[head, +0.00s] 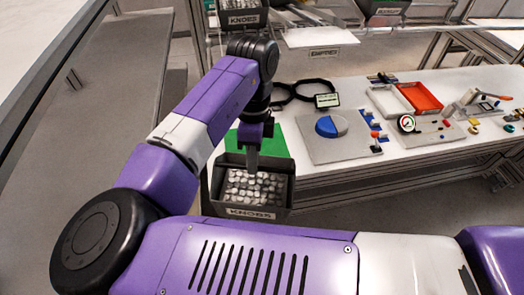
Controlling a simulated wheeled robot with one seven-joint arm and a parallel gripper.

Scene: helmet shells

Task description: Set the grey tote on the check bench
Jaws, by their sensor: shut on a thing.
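A dark grey tote (255,212) labelled KNOBS, full of small silvery pieces, is in the head view at the lower middle. My gripper (254,165) is above its far side and shut on it; the exact contact of the fingers on the wall is hard to see. The tote looks upright. It overlaps the near left edge of a white bench (345,175) and part of a green mat (284,136) on it. I cannot tell whether its base touches the bench. My arm hides some of the bench's left end.
Dark ring frames (303,91) lie behind. A red tray (418,97), a gauge (407,123) and small parts are further right. Another KNOBS bin (243,18) is on a rack behind.

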